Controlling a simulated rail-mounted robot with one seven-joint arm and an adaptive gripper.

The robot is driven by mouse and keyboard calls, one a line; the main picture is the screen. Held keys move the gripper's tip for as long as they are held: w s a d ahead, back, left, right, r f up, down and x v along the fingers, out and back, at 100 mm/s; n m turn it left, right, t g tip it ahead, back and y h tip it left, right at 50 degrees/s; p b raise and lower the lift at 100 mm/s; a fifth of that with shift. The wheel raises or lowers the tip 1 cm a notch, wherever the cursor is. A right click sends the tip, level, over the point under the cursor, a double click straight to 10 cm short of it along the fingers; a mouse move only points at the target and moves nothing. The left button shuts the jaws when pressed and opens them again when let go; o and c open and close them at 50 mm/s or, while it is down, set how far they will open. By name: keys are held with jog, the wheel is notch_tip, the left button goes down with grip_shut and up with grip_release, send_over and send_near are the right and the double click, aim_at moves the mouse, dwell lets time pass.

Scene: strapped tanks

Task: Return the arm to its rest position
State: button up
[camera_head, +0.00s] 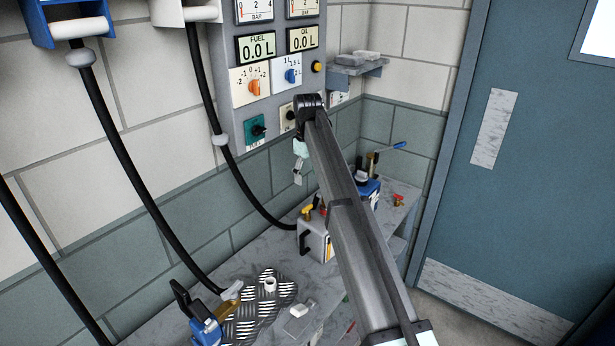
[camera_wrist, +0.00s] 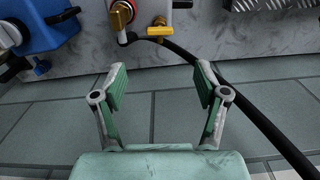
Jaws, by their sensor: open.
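My arm (camera_head: 345,215) stretches from the lower right up toward the wall panel. My gripper (camera_head: 298,178) hangs down at its far end, in front of the tiled wall and above the bench. In the wrist view my gripper (camera_wrist: 160,82) has its two green-padded fingers spread wide, with nothing between them. It looks down past the bench's wall-side edge. A white tank (camera_head: 316,236) with a yellow-and-red fitting stands on the bench below, partly hidden by my arm.
A grey panel (camera_head: 238,55) with displays and knobs is close behind my arm. Black hoses (camera_head: 205,100) hang from the wall; one (camera_wrist: 245,105) crosses right of my fingers. A blue tank (camera_wrist: 45,35) and treadplate (camera_head: 262,300) are on the bench (camera_head: 240,262). A door (camera_head: 500,170) stands right.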

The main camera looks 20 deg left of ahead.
jog(key=s+d+f+m, duration=0.3)
jog(key=d+f, duration=0.8)
jog(key=d, duration=0.1)
jog(key=s+d+f+m, duration=0.2)
jog(key=d+f, duration=0.8)
jog(key=d, duration=0.1)
jog(key=s+d+f+m, duration=0.3)
jog(key=s+d+f, duration=0.4)
jog(key=d, duration=0.3)
jog(key=s+d+f+m, duration=0.3)
jog(key=s+d+f, duration=0.4)
jog(key=s+d, duration=0.15)
jog(key=s+d+f+m, duration=0.3)
jog(key=s+d+f, duration=0.1)
jog(key=s+d, duration=0.35)
jog(key=s+f+g, duration=0.3)
jog(key=s+f, duration=0.6)
jog(key=s, duration=0.5)
jog(key=s+f+g, duration=0.3)
jog(key=s+f, duration=0.6)
jog(key=s, duration=0.6)
jog(key=shift+s+a+g, duration=0.2)
jog(key=shift+a+g, duration=0.2)
